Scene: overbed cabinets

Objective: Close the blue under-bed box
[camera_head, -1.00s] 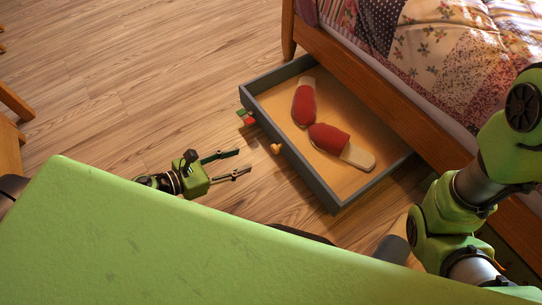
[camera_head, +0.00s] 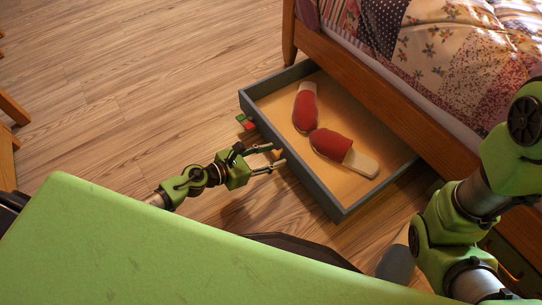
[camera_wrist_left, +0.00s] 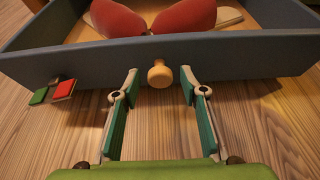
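The blue-grey under-bed box (camera_head: 322,192) stands pulled out from under the bed, its light wooden bottom showing. Two red slippers (camera_head: 307,108) lie in it. A round wooden knob (camera_wrist_left: 160,74) sits on the middle of its front wall in the left wrist view. My left gripper (camera_head: 278,155) is at the front wall, with its fingers open. In the left wrist view, the gripper (camera_wrist_left: 159,84) has one fingertip on either side of the knob, apart from it. In the head view the knob is hard to make out by the fingers. My right gripper is out of view.
Red and green tags (camera_wrist_left: 51,91) hang on the box front, left of the knob. The wooden bed frame (camera_head: 395,97) with a patchwork quilt (camera_head: 450,50) stands over the box's back. The wood floor (camera_head: 140,90) left of the box is clear.

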